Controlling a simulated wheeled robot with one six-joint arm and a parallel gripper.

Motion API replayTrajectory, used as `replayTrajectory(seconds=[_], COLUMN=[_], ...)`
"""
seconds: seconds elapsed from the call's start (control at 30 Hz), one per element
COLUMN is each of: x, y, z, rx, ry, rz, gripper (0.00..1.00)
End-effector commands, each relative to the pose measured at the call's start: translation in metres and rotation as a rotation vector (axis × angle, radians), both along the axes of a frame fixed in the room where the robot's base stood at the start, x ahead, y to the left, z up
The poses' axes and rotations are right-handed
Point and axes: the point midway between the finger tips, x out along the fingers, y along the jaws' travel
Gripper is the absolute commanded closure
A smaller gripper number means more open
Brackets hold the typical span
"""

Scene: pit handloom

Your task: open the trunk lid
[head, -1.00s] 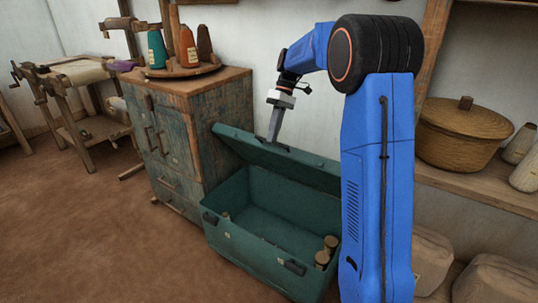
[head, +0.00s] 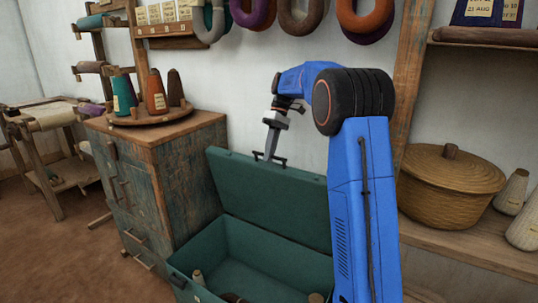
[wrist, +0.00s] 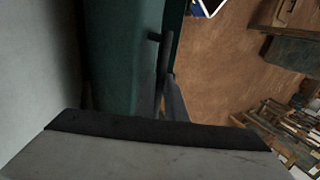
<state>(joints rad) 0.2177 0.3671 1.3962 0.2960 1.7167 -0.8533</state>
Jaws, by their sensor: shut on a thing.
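The green trunk (head: 255,245) stands open on the floor, with its lid (head: 265,195) raised steeply and the lid's inner face toward the head view. My gripper (head: 269,155) is shut on the dark lid handle (head: 281,162) at the lid's top edge. In the wrist view, the green lid (wrist: 120,55) runs down the picture and the dark handle bar (wrist: 164,60) stands off its edge. The jaws' grip on the bar is partly hidden there.
A worn wooden cabinet (head: 165,185) with thread cones stands close left of the trunk. A shelf with a lidded basket (head: 450,180) is at the right. The white wall (head: 300,110) is close behind the lid. Small spools lie inside the trunk.

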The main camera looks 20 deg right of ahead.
Motion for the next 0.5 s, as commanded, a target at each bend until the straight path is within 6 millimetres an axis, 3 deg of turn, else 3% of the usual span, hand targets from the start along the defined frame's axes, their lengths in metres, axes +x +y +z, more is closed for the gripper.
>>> replayTrajectory(seconds=[0.17,0.2,0.27,0.5], x=[-0.0003,-0.0003,-0.0004,-0.0002], y=[-0.0019,-0.0019,-0.0018,-0.0007], z=[-0.006,-0.006,-0.0058,-0.0034], rx=[-0.003,-0.003,-0.002,-0.001], ry=[0.009,0.009,0.01,0.005], rz=[-0.001,-0.001,-0.001,-0.001], gripper=[1.0,0.87,0.72,0.71])
